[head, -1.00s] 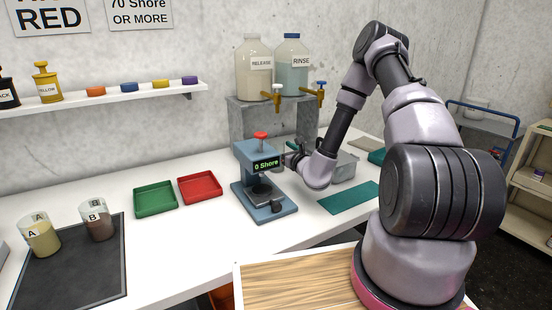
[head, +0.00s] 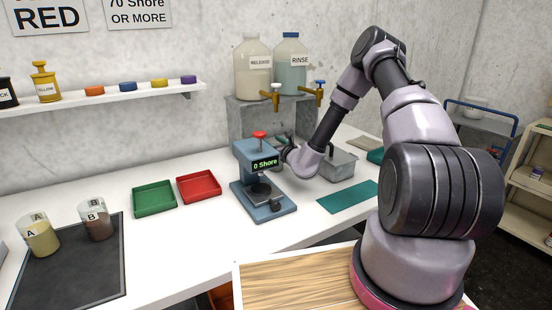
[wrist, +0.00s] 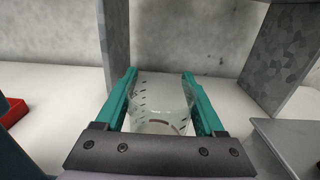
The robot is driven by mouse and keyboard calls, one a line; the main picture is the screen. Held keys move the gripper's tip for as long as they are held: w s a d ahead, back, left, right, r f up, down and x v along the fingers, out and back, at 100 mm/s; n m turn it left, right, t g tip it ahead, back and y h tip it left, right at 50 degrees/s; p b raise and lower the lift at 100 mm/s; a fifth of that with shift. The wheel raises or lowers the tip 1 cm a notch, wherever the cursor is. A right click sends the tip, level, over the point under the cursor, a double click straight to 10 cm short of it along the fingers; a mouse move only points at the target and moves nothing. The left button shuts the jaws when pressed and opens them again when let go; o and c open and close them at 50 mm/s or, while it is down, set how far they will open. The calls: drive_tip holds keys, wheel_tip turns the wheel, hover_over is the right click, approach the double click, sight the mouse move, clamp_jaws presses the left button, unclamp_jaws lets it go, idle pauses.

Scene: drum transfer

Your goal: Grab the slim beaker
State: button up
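A clear beaker with dark graduation marks (wrist: 162,105) stands upright in the wrist view, on the white bench. My gripper (wrist: 160,74) has its two teal fingers spread, one on each side of the beaker. The fingers lie close to the glass, but I cannot tell whether they touch it. In the head view, the gripper is mostly hidden behind the blue hardness tester, and I cannot make out the beaker there.
The hardness tester (head: 262,190) reading "0 Shore" stands in front of my wrist. A grey stand (head: 240,122) holds the RELEASE and RINSE jugs behind. A metal tub (head: 338,163) is at right. Green (head: 154,199) and red (head: 199,187) trays lie left.

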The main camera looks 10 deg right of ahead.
clamp_jaws()
drive_tip(key=shift+r, duration=0.15)
